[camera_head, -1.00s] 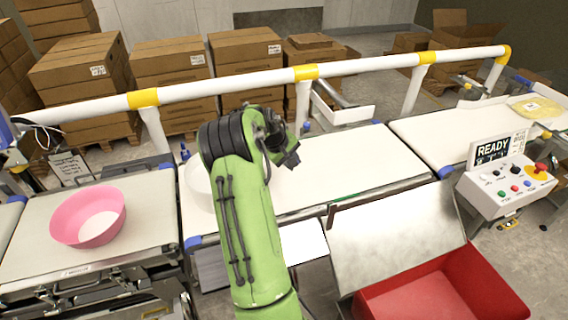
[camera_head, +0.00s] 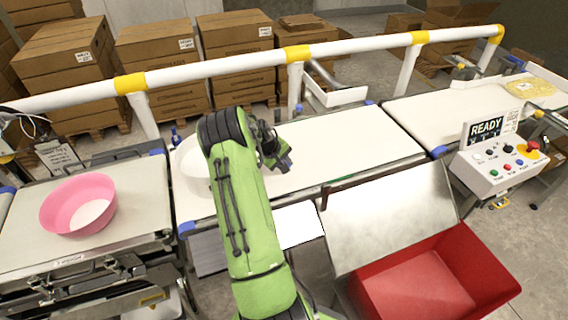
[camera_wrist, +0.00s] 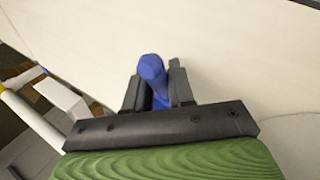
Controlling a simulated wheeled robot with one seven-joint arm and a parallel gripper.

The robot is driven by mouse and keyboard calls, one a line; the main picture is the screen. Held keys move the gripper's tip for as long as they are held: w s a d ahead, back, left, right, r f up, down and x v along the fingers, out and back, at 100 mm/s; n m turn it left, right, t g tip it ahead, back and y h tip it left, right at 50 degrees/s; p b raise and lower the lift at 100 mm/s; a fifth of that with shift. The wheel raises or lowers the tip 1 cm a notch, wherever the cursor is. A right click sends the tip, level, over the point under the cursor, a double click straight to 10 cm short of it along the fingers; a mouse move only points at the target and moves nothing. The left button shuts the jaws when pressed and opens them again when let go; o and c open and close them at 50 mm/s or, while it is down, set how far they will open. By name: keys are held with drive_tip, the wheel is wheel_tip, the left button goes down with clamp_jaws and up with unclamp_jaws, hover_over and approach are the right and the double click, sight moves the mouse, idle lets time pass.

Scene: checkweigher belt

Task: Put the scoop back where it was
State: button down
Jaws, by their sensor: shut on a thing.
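My gripper (camera_wrist: 155,88) is shut on a blue handle, which I take to be the scoop (camera_wrist: 151,68), in the wrist view. The handle stands between the two dark fingers and its rounded end points up in the picture. The rest of the scoop is hidden. In the head view my gripper (camera_head: 279,158) is over the middle white belt (camera_head: 345,145), right of a white bowl (camera_head: 190,168). My green arm hides part of that bowl. The scoop cannot be made out clearly there.
A pink bowl (camera_head: 78,205) stands on the left weighing platform (camera_head: 140,195). A red bin (camera_head: 435,280) with a metal chute (camera_head: 390,215) is at front right. A control box (camera_head: 500,165) reads READY. A white rail (camera_head: 220,72) with yellow bands runs behind the belts.

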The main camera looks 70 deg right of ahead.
drive_tip(key=c, duration=1)
unclamp_jaws()
drive_tip(key=shift+o, duration=0.2)
drive_tip(key=shift+r+p, duration=0.25)
drive_tip(key=shift+p, duration=0.1)
drive_tip(key=w+a+r+t, duration=0.1)
drive_tip(key=w+a+r, duration=0.2)
drive_tip(key=a+r, duration=0.3)
drive_tip(key=w+a+r+t+y, duration=0.1)
drive_tip(key=w+a+r, duration=0.2)
drive_tip(key=a+r, duration=0.4)
drive_tip(key=w+a+r+t, duration=0.1)
drive_tip(key=w+a+r, duration=0.1)
drive_tip(key=a+r, duration=0.4)
drive_tip(key=a+r+n+t+y, duration=0.1)
drive_tip(key=a+r, duration=0.2)
drive_tip(key=a, duration=0.4)
drive_tip(key=a+r+n+t+y, duration=0.1)
drive_tip(key=a+r+t, duration=0.15)
drive_tip(key=a, duration=0.45)
drive_tip(key=s+a+r+n+t+y, duration=0.1)
drive_tip(key=s+a+n+y, duration=0.1)
drive_tip(key=s+a, duration=1.1)
drive_tip(key=a+n, duration=0.1)
drive_tip(key=a, duration=0.2)
drive_tip(key=shift+a+r+p, duration=0.15)
drive_tip(key=shift+r+p, duration=0.05)
drive_tip(key=shift+p, duration=0.1)
